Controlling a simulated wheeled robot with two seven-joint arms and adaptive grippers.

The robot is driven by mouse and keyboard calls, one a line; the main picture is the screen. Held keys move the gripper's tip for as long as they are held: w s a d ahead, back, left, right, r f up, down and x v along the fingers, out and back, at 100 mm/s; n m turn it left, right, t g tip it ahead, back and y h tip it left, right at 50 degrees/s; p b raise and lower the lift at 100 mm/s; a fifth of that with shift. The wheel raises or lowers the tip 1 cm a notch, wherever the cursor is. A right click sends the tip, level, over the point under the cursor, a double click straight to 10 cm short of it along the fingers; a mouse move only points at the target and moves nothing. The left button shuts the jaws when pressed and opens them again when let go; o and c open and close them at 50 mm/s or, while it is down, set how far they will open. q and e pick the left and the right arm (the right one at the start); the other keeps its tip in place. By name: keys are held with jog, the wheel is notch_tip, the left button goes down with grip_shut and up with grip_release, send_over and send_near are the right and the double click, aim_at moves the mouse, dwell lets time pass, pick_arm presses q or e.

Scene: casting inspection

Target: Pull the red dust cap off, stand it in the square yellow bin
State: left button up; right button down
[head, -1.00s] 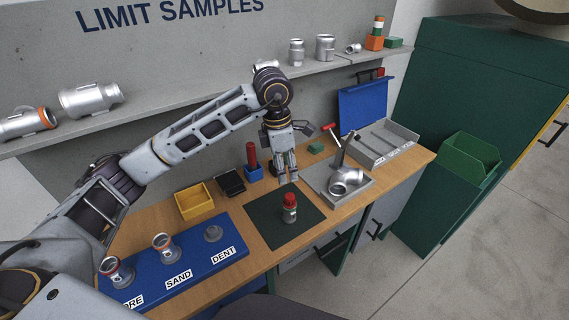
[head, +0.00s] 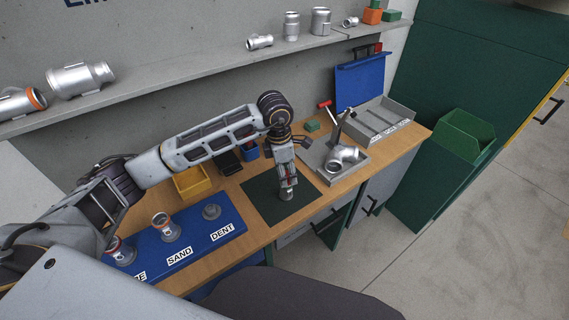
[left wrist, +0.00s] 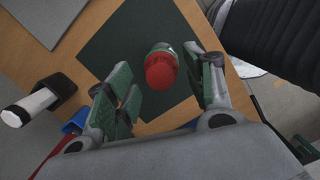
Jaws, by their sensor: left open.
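The red dust cap (left wrist: 161,72) sits on top of a small metal casting (head: 285,195), which stands upright on the dark green mat (head: 262,205). My left gripper (head: 287,182) is open, pointing down over the casting, and it hides most of the cap in the head view. In the left wrist view the cap lies between the spread green-padded fingers (left wrist: 168,95), toward their tips; I cannot tell whether either finger touches it. The square yellow bin (head: 192,184) stands on the bench left of the mat, partly hidden behind my left arm. My right gripper is not in view.
A blue board (head: 205,238) with labelled sample castings lies at the front left. A grey tray (head: 340,168) with a metal elbow stands right of the mat. A black box (head: 229,163) and a blue holder (head: 250,150) stand behind the mat.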

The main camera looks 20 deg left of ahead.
pick_arm(q)
jog(key=shift+d+f, duration=0.1)
jog(key=shift+f, duration=0.65)
jog(key=shift+c, duration=0.4)
grip_shut()
